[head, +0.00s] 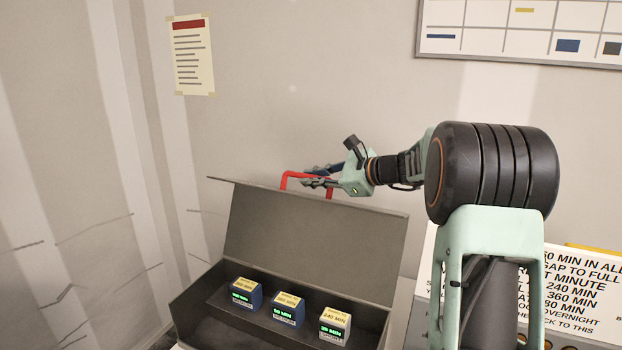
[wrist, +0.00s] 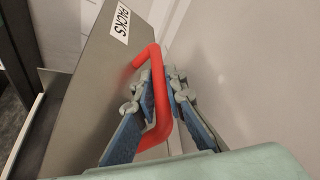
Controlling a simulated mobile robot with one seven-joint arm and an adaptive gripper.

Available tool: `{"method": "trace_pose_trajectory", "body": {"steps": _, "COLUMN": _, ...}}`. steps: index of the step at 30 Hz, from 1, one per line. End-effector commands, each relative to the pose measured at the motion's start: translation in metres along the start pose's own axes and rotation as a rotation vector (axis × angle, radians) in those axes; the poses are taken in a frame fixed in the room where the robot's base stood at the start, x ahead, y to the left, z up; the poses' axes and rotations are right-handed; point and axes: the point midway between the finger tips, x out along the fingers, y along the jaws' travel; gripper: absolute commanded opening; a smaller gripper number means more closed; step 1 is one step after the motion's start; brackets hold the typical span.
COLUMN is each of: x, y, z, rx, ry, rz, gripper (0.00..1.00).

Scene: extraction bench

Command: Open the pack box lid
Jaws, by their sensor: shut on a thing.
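The pack box (head: 195,297) is a dark grey box low in the head view. Its lid (head: 310,240) stands raised, tilted up at the back of the box. A red handle (head: 291,174) sticks up behind the lid's top edge. My gripper (head: 312,177) is at this handle, behind the top edge of the lid. In the wrist view the lid (wrist: 95,75) carries a label reading PACKS, and my gripper (wrist: 160,88) is shut on the red handle (wrist: 157,65), its fingers on either side of the bar.
A wall is close behind the lid. A printed sign (head: 585,290) stands at the right.

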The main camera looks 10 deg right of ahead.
Motion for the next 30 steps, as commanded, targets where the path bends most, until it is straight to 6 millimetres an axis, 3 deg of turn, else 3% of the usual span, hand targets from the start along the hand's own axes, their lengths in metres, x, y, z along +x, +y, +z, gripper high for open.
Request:
{"method": "trace_pose_trajectory", "body": {"steps": 5, "x": 0.000, "y": -0.001, "z": 0.001, "rx": -0.001, "ry": 0.000, "rz": -0.001, "gripper": 0.00}}
{"method": "trace_pose_trajectory", "body": {"steps": 6, "x": 0.000, "y": -0.001, "z": 0.001, "rx": -0.001, "ry": 0.000, "rz": -0.001, "gripper": 0.13}}
{"method": "trace_pose_trajectory", "body": {"steps": 10, "x": 0.000, "y": 0.000, "z": 0.001, "rx": -0.001, "ry": 0.000, "rz": -0.001, "gripper": 0.27}}
{"method": "trace_pose_trajectory", "body": {"steps": 20, "x": -0.003, "y": 0.000, "z": 0.000, "rx": 0.000, "ry": 0.000, "rz": -0.001, "gripper": 0.29}}
{"method": "trace_pose_trajectory", "body": {"steps": 23, "x": -0.013, "y": -0.001, "z": 0.000, "rx": 0.001, "ry": 0.001, "rz": -0.003, "gripper": 0.29}}
{"method": "trace_pose_trajectory", "body": {"steps": 30, "x": -0.062, "y": -0.002, "z": 0.000, "rx": -0.001, "ry": 0.003, "rz": -0.005, "gripper": 0.29}}
